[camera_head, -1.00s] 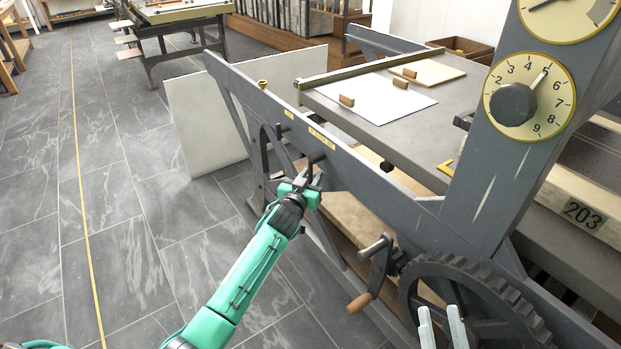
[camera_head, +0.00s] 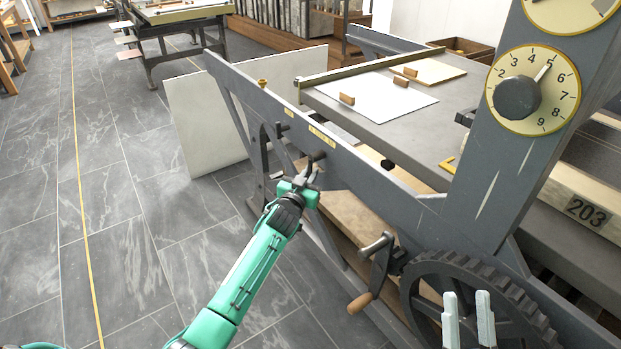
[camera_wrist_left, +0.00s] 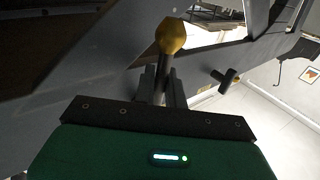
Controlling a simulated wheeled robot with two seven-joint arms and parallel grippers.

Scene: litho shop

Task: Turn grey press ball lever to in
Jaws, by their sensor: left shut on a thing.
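The grey press (camera_head: 350,172) has a long side rail. My left gripper (camera_head: 309,172) is at the rail's outer face, just below a dark stub (camera_head: 317,156). In the left wrist view its fingers (camera_wrist_left: 164,88) are shut on a dark rod, the lever, with a brass-coloured rounded end (camera_wrist_left: 172,36) beyond the fingertips. In the head view the gripper hides most of this lever, and its in or out position cannot be read. My right gripper (camera_head: 468,308) shows pale fingers apart, with nothing between them, in front of the toothed wheel.
A second dark stub (camera_head: 282,128) and small yellow labels (camera_head: 322,136) are on the rail. A crank with a wooden handle (camera_head: 360,302) and the toothed wheel (camera_head: 425,268) stand right of my left arm. A pale board (camera_head: 205,125) leans behind. Floor at left is clear.

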